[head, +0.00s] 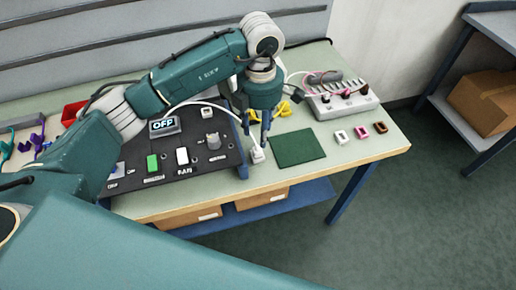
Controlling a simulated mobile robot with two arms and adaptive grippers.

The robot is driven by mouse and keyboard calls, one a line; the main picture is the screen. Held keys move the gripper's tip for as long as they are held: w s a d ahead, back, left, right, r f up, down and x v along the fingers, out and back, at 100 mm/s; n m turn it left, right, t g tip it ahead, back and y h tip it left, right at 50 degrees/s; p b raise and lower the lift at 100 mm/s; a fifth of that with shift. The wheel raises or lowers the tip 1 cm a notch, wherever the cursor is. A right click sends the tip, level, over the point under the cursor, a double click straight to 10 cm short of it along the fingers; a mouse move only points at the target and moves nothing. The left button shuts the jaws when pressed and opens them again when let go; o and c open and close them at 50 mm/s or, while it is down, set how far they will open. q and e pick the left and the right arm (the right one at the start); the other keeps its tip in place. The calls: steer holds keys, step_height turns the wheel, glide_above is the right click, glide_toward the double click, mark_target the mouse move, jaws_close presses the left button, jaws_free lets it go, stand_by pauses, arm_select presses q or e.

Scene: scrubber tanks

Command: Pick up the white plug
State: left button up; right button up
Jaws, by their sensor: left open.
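A small white plug (257,155) sits on the table between the dark control panel and the green mat. My left gripper (256,138) points down right above it, with its fingers apart. In this view the fingertips are very close to the plug, and I cannot tell whether they touch it. The plug's upper part is partly hidden by the fingers. My right gripper is out of view.
The dark panel (196,156) with switches and an OFF display (164,125) lies left. A green mat (300,147), small coloured squares (361,132) and a power strip (343,101) lie right. The table's front edge is close.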

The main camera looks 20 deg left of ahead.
mark_target(258, 149)
arm_select(q)
step_height(258, 149, down, 3)
steer(key=shift+r+p, duration=0.2)
steer(key=shift+p, duration=0.1)
steer(key=shift+f+p, duration=0.35)
steer(key=f, duration=0.1)
steer(key=f+p, duration=0.1)
steer(key=f, duration=0.1)
steer(key=shift+s+f+p, duration=0.3)
steer(key=shift+p, duration=0.05)
steer(key=shift+w+f, duration=0.1)
steer(key=shift+f, duration=0.3)
steer(key=c, duration=0.9)
